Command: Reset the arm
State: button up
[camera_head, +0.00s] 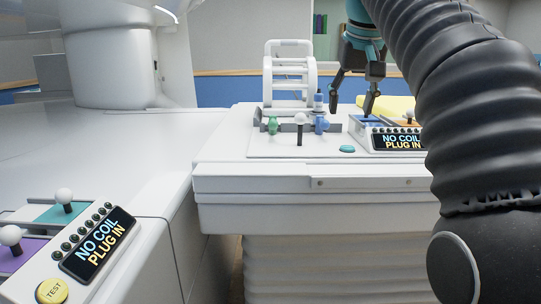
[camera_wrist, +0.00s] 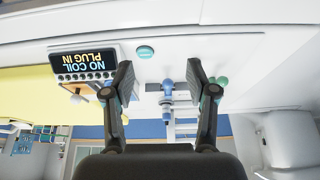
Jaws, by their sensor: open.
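My gripper (camera_head: 352,97) hangs from my black ribbed arm over the back right of the white table (camera_head: 270,185). Its two dark fingers are spread, with nothing between them. In the wrist view the open fingers of my gripper (camera_wrist: 162,85) frame a blue-tipped plug (camera_wrist: 168,87) that stands apart from them, farther off. In the head view this blue plug (camera_head: 320,123) stands on the table, left of my gripper, beside a white-knobbed lever (camera_head: 300,120) and a green plug (camera_head: 272,125).
A box with a "NO COIL PLUG IN" display (camera_head: 398,141) sits at the table's right, near my gripper. A teal button (camera_head: 347,149) lies left of it. A white cage-like coil (camera_head: 290,75) stands behind. Another panel (camera_head: 95,243) with a yellow TEST button (camera_head: 51,291) is front left.

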jog(key=s+f, duration=1.2)
jog(key=f, duration=0.5)
jog(key=s+f, duration=1.2)
jog(key=f, duration=0.5)
jog(key=shift+s+d+t, duration=0.15)
jog(key=shift+s+t, duration=0.05)
jog(key=shift+t, duration=0.2)
jog(key=shift+c, duration=0.2)
